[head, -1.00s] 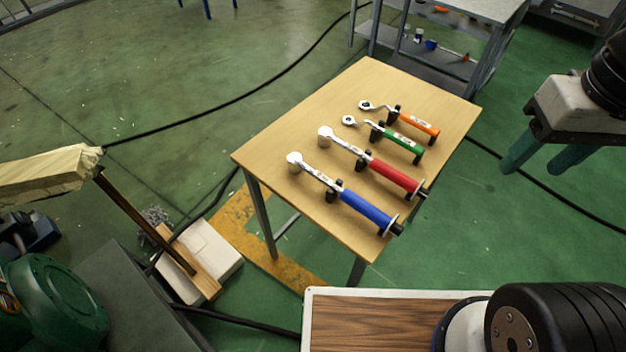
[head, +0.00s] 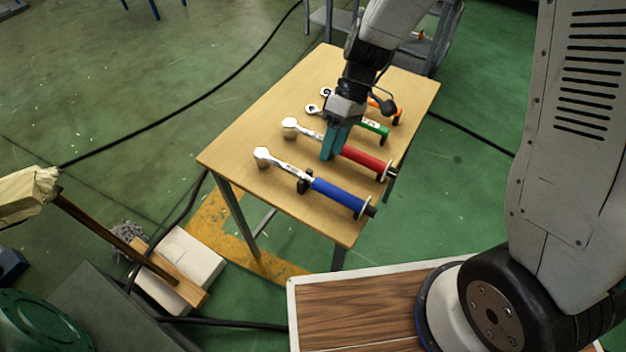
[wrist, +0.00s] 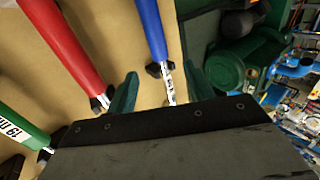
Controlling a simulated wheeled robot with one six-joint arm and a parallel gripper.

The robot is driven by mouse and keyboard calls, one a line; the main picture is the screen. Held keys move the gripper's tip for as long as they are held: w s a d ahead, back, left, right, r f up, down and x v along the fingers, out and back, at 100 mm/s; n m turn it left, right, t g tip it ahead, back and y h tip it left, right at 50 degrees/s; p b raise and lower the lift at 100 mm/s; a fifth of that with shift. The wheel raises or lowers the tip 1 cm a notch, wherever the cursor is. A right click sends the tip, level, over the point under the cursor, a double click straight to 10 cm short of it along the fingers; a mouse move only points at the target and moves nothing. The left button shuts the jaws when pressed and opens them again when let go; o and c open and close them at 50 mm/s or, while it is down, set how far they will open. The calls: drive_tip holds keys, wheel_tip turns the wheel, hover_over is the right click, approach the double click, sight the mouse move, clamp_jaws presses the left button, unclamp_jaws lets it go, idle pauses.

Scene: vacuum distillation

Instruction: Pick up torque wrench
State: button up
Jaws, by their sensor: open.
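Torque wrenches with coloured handles lie in a row on the wooden table (head: 232,148). The blue wrench (head: 338,194) is nearest, then the red wrench (head: 364,159), the green wrench (head: 376,129) and the orange wrench, partly hidden behind my arm. My gripper (head: 335,146) is open and empty above the table, covering part of the red wrench's shaft in the head view. In the wrist view, the blue wrench (wrist: 151,28) has its metal shaft between the open fingers of my gripper (wrist: 160,76). The red wrench (wrist: 62,38) and green wrench (wrist: 22,128) lie to the left.
The wrenches lie close together, with dark supports under them. The table's left part is bare. A grey shelf unit (head: 322,18) stands behind the table. A pale box (head: 180,268) is on the floor at left.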

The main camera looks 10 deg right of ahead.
sight(323, 181)
drive_tip(key=x, duration=0.9)
drive_tip(key=shift+d, duration=0.2)
clamp_jaws()
drive_tip(key=shift+w+r, duration=0.1)
drive_tip(key=shift+r, duration=0.05)
